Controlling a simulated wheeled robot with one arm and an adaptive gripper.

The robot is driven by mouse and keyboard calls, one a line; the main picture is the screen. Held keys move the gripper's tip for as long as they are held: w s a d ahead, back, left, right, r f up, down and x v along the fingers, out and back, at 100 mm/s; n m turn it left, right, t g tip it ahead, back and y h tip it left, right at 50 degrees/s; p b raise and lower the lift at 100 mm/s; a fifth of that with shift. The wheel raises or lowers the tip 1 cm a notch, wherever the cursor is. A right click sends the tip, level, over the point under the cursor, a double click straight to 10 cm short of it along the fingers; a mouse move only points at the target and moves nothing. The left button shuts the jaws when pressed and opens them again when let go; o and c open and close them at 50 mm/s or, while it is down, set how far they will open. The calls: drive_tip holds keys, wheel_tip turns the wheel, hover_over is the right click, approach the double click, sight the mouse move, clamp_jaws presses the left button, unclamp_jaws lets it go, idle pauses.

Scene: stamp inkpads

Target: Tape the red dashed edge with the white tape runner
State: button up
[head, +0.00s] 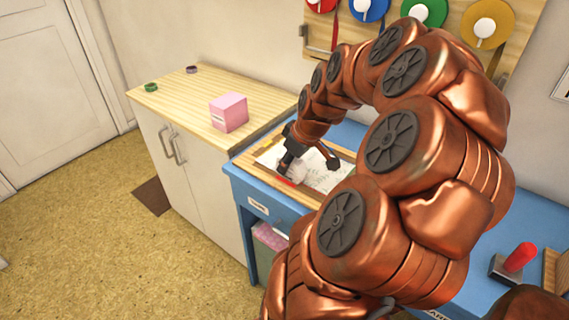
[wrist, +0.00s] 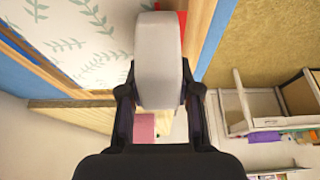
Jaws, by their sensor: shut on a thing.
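The white tape runner (wrist: 159,55) is held between the two dark fingers of my gripper (wrist: 158,85), one on each side, in the wrist view. In the head view my gripper (head: 308,158) is over the left end of the patterned paper (head: 327,178), with the runner (head: 297,173) mostly hidden under it. A small red strip (head: 286,181) shows at the paper's near left edge, just by the runner. A bit of red (wrist: 183,6) also shows behind the runner in the wrist view. I cannot tell whether the runner touches the paper.
The paper lies on a wooden board (head: 246,164) on the blue desk (head: 238,183). A wooden-topped cabinet (head: 170,98) adjoins it at left, carrying a pink box (head: 228,112). A red-handled stamp (head: 519,258) stands at right. Coloured tape rolls (head: 424,10) hang on the wall.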

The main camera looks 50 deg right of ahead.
sight(304, 175)
drive_tip(key=shift+s+b, duration=0.6)
drive_tip(key=shift+s, duration=0.2)
drive_tip(key=shift+s, duration=0.1)
drive_tip(key=shift+s+b, duration=1.65)
drive_tip(key=shift+b, duration=0.2)
drive_tip(key=shift+s+f, duration=0.1)
drive_tip(key=shift+s+b, duration=2.2)
drive_tip(key=shift+b, duration=0.35)
drive_tip(key=shift+s+a+b, duration=0.15)
drive_tip(key=shift+s+b, duration=1)
drive_tip(key=shift+s, duration=0.1)
